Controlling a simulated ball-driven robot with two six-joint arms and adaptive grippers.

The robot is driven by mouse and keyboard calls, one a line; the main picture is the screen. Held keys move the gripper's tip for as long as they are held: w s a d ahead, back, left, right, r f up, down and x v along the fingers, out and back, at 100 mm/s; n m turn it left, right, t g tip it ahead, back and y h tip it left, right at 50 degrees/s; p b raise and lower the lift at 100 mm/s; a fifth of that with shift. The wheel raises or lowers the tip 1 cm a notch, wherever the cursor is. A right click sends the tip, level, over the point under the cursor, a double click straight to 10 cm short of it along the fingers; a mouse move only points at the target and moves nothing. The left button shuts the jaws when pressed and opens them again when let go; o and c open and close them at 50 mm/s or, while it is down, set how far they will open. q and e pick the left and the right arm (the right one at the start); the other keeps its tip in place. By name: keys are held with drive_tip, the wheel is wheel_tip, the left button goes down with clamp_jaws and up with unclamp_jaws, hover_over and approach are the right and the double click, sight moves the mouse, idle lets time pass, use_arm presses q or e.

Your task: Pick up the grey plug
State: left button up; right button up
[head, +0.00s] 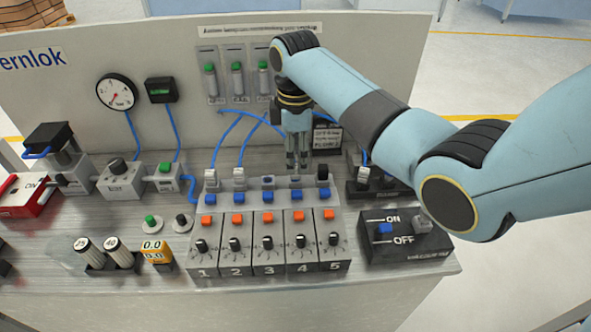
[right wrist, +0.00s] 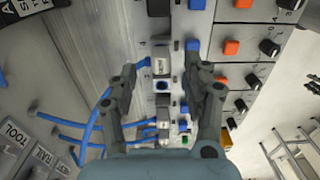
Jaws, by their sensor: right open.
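My right gripper (head: 297,170) points down over the row of sockets behind the numbered switch blocks. It is open and empty, its two fingers apart. In the right wrist view the gripper (right wrist: 165,88) straddles the socket strip, and a pale grey plug (right wrist: 162,67) with a blue tube shows between the fingers, in line with the fourth block. I cannot tell contact. In the head view that plug is largely hidden behind the fingers. Two similar pale plugs with blue tubes stand at the first (head: 210,177) and second (head: 238,174) positions. My left gripper is not in view.
A black plug (head: 323,172) stands at the fifth position, close to the gripper. The numbered blocks (head: 268,245) carry orange and blue buttons and black knobs. A black ON/OFF box (head: 405,249) is at right. An upright panel (head: 180,65) stands behind; blue tubes cross the bench.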

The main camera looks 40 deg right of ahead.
wheel_tip(320, 180, down, 4)
drive_tip(key=shift+r, duration=0.2)
drive_tip(key=shift+f, duration=0.15)
drive_tip(key=shift+c, duration=1)
clamp_jaws()
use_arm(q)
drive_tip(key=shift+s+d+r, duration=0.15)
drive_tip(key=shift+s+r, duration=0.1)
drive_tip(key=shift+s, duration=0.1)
